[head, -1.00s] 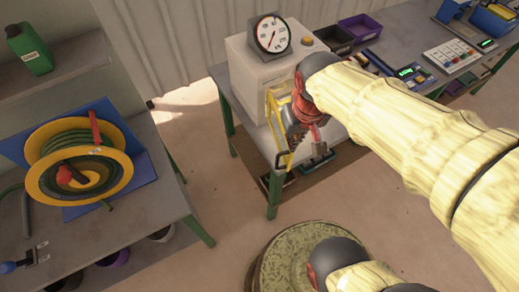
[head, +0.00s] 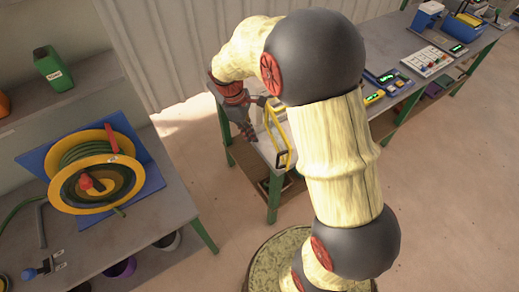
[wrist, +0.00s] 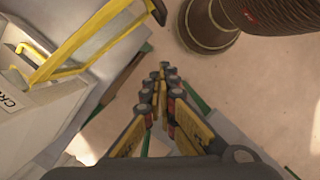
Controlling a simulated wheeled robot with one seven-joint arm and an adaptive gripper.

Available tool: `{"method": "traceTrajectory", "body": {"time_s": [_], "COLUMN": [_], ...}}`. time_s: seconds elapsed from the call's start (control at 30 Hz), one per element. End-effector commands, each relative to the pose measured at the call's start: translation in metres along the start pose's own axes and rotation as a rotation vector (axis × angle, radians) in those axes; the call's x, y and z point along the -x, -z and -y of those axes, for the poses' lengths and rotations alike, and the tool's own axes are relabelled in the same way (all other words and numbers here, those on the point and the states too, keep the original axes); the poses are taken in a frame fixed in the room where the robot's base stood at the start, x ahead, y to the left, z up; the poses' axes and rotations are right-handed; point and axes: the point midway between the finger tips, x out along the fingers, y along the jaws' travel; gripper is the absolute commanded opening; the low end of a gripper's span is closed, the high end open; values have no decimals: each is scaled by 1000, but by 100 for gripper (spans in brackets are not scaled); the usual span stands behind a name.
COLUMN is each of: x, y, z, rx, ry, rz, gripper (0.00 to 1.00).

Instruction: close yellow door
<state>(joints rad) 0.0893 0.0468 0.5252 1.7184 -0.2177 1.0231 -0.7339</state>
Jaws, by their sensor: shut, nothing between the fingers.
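The yellow door (head: 284,135) is a thin yellow frame with a dark handle near its lower end. It stands out from the white press box, swung open. In the wrist view the door (wrist: 84,38) crosses the upper left, joined to the lettered box (wrist: 40,118). My gripper (head: 248,134) is just left of the door in the head view, pointing down. In the wrist view my gripper (wrist: 160,80) has its fingers together, empty, apart from the door frame. My arm hides most of the box and gauge in the head view.
The press bench (head: 273,205) has green legs. A second bench at left holds a yellow hose reel (head: 97,170). A control panel (head: 428,62) and bins stand farther right. Open floor lies between the benches.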

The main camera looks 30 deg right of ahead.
Motion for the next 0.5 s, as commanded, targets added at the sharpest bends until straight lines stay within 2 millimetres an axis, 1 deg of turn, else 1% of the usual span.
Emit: {"method": "traceTrajectory", "body": {"time_s": [0.17,0.5], "x": [-24,-91], "y": [0,0], "z": [1,2], "rx": [-1,-2], "ry": [3,4], "rz": [2,2], "gripper": [0,0]}}
